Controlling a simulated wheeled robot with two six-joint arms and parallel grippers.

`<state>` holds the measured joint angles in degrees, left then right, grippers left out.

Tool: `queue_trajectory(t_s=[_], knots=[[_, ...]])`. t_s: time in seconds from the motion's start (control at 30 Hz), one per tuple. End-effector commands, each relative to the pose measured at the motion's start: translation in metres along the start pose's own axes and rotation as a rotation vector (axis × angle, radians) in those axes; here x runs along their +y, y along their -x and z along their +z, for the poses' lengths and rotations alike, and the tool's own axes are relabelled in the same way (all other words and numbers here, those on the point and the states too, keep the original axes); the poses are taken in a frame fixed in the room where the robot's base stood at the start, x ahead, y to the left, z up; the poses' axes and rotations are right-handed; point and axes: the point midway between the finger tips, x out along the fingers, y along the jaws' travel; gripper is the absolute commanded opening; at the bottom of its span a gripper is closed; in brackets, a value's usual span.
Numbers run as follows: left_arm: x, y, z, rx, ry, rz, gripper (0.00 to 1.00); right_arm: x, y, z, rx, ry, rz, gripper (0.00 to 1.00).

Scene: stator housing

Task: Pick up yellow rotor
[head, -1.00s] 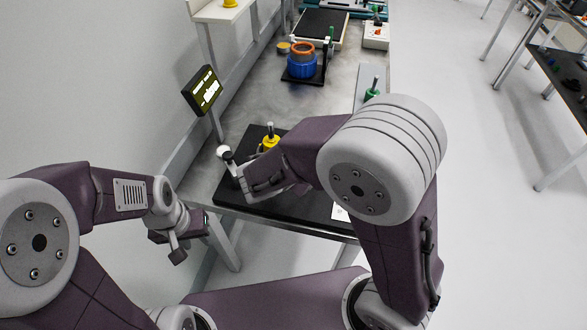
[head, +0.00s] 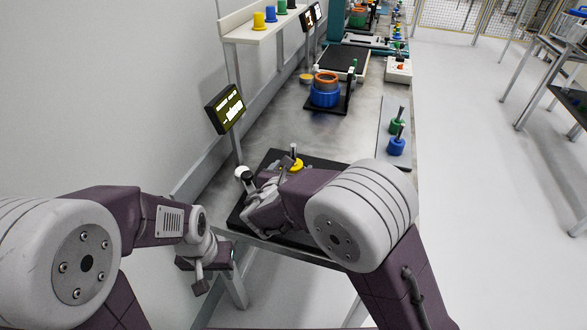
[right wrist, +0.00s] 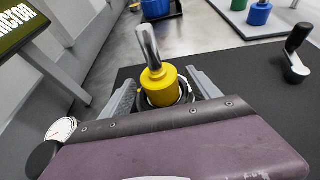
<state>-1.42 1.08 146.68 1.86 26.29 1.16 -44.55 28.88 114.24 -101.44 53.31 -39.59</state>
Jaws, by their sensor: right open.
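The yellow rotor (head: 298,165) with its upright metal shaft stands on the black mat (head: 278,157), partly hidden by my right arm in the head view. In the right wrist view the yellow rotor (right wrist: 166,87) sits in a dark round seat with a metallic rim. My right gripper (right wrist: 161,80) is open, with one grey finger on each side of the rotor. I cannot tell whether the fingers touch it. My left gripper (head: 200,280) hangs in front of the table's left corner, away from the rotor; its jaws are not clear.
A blue housing with an orange ring (head: 325,90) stands farther back. Blue (head: 396,146) and green (head: 397,125) rotors stand on a grey plate at right. A black-handled crank (right wrist: 297,52) is right of the seat. A display (head: 225,108) stands at left.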

Motion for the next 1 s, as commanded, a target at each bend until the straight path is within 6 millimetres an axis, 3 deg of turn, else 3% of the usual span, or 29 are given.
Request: queue_trajectory(t_s=[0.1,0.33,0.5,0.6,1.0], knots=[[-0.0001,-0.0019,0.0002,0.0,0.0,0.0,0.36,-0.0008,-0.0132,-0.0005,0.0,-0.001,-0.002,0.71],[0.0,-0.0016,0.0001,0.0,0.0,0.0,0.36,-0.0003,-0.0143,0.0,0.0,-0.001,0.0,0.69],[0.0,-0.0016,0.0001,0.0,0.0,0.0,0.36,-0.0004,-0.0141,0.0,0.0,-0.001,0.0,0.21],[0.0,-0.0016,0.0001,0.0,0.0,0.0,0.36,-0.0004,-0.0141,-0.0001,0.0,-0.001,0.0,0.0],[0.0,0.0008,-0.0001,0.0,0.0,0.0,0.36,-0.0001,-0.0116,0.0067,-0.003,-0.003,0.0,0.0]])
